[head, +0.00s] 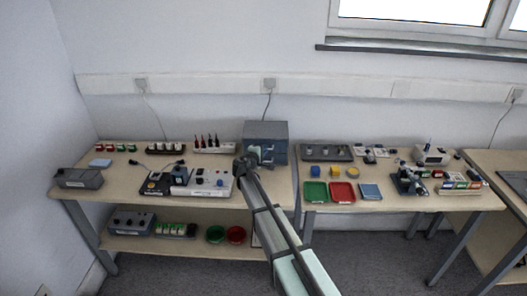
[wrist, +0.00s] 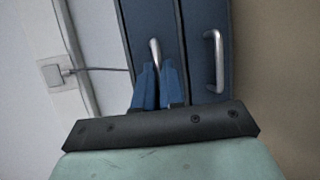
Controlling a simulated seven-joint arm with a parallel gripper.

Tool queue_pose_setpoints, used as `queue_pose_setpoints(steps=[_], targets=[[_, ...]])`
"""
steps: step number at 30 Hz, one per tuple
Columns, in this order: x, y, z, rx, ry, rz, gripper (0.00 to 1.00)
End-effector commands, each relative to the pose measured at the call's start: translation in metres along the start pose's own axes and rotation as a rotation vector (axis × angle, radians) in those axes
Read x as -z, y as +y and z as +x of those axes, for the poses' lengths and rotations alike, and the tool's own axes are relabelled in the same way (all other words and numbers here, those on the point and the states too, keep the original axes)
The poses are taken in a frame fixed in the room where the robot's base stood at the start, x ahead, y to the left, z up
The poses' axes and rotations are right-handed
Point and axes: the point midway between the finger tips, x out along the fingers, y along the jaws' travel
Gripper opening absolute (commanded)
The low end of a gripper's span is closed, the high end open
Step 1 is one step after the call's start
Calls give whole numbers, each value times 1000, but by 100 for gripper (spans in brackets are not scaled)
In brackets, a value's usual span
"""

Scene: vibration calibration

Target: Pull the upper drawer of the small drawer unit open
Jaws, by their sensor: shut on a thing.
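The small drawer unit (head: 266,131) is a blue-grey box at the back right of the left bench. In the wrist view it appears turned sideways, with the wall on the left and the bench on the right. The upper drawer (wrist: 139,22) is the left front there and has a silver bar handle (wrist: 154,47). The lower drawer (wrist: 197,25) has its own silver handle (wrist: 214,62), untouched. My gripper (wrist: 157,68) has its blue fingers shut on the upper handle, partly hiding it. I see no clear gap showing the drawer pulled out.
A white and grey instrument (head: 205,183) stands just left of my wrist. Red and green trays (head: 342,193) lie on the bench to the right. A wall socket (wrist: 52,73) with a cable is behind the unit. Bare bench top lies right of my wrist.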

Motion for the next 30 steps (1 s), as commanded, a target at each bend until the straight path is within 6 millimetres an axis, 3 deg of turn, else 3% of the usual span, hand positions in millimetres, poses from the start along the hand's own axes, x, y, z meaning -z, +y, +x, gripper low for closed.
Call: queue_pose_setpoints(steps=[5, 16, 27, 28, 30], targets=[[-9, -4, -19, 0, 1, 0, 0], [-43, -24, -103, 0, 3, -1, 0], [-45, -26, -109, -1, 1, 0, 0], [-45, -26, -109, -1, 1, 0, 11], [-45, -26, -109, -1, 1, 0, 18]])
